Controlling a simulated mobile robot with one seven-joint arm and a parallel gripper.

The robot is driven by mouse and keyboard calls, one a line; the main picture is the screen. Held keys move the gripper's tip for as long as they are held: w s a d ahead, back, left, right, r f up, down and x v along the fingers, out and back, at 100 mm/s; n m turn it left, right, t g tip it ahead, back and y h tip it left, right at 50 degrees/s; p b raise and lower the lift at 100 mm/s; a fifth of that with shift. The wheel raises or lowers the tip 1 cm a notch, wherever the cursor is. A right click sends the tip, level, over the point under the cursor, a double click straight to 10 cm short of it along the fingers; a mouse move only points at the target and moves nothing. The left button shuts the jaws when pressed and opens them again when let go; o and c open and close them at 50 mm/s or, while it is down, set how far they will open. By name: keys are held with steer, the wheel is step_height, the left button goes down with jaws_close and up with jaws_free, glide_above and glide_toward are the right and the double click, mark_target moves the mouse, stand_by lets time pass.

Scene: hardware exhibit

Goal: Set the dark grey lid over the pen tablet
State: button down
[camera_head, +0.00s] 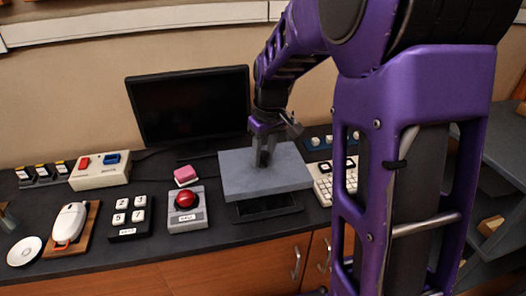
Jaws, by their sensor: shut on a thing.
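The dark grey lid (240,178) is a flat, thick slab with an upright handle at its middle. My gripper (264,152) is shut on the lid's handle from above. The pen tablet (268,208) is a flat black panel on the desk below the lid; only its front part shows, and the lid hides the rest. The lid looks roughly level and sits above and a little behind the tablet's front edge. A gap seems to show between them, but I cannot tell whether they touch at the back.
A red button box (187,212) stands close on the left, and a white keypad (324,187) close on the right. A pink block (186,176) and a monitor (190,108) are behind. A number-key box (130,218) and a white mouse (69,223) sit farther left.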

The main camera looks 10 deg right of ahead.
mark_target(263, 163)
step_height(263, 163, down, 4)
steer(key=shift+r+b, duration=0.1)
steer(key=shift+b, duration=0.85)
steer(key=shift+f, duration=2.2)
steer(key=shift+f, duration=0.85)
jaws_free()
stand_by(0.6)
steer(key=shift+r+p, duration=2.75)
steer(key=shift+r, duration=0.75)
